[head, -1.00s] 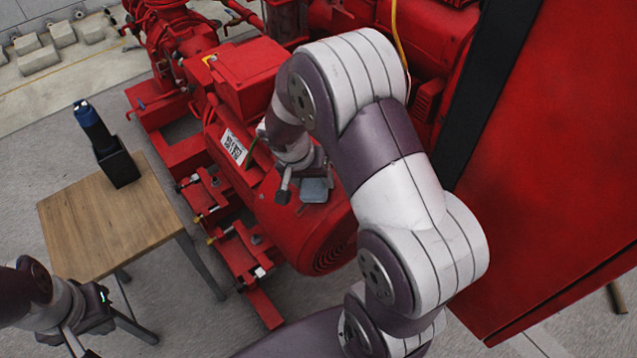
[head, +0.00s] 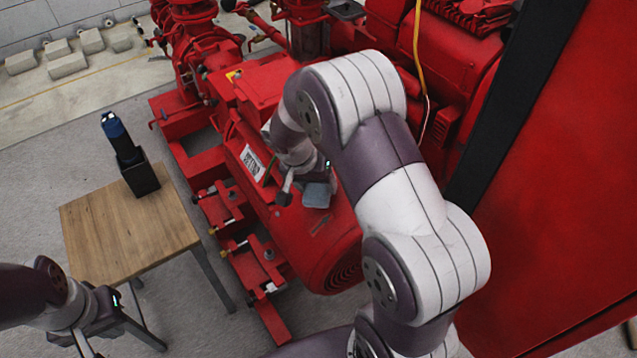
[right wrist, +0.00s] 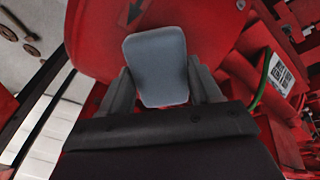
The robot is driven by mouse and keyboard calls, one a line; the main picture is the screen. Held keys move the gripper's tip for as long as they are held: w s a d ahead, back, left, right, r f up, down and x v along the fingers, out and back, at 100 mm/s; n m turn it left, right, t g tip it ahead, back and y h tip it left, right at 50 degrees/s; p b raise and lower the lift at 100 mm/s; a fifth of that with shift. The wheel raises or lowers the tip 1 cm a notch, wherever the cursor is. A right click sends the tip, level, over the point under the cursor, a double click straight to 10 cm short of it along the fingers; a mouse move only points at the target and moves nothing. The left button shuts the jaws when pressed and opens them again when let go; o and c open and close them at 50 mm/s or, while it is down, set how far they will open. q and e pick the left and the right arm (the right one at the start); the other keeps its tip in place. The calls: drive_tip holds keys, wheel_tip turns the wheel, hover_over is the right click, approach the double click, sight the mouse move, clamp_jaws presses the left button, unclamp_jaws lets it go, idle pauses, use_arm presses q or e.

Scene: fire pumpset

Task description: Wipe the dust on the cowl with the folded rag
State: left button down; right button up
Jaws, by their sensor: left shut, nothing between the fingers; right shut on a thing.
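The folded rag (head: 317,196) is a small grey-blue pad. My right gripper (head: 302,192) is shut on it, over the upper side of the rounded red cowl (head: 318,252). In the right wrist view the rag (right wrist: 157,68) sits between the two fingers, with the red cowl (right wrist: 95,40) behind it. I cannot tell whether the rag touches the cowl. A small dark mark (head: 321,227) shows on the cowl just below the rag; dust is not clearly visible. My left gripper (head: 86,347) is shut and empty at the lower left.
A wooden table (head: 120,235) stands at left, holding a black holder (head: 140,178) with a dark blue cylindrical object (head: 118,135). Red pump machinery (head: 270,80) lies behind the cowl. A large red panel (head: 560,200) blocks the right side.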

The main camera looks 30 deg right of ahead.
drive_tip(key=p+v, duration=0.2)
drive_tip(key=v, duration=0.2)
drive_tip(key=p+v, duration=0.2)
drive_tip(key=v, duration=0.1)
drive_tip(key=shift+w+r, duration=0.1)
idle(0.5)
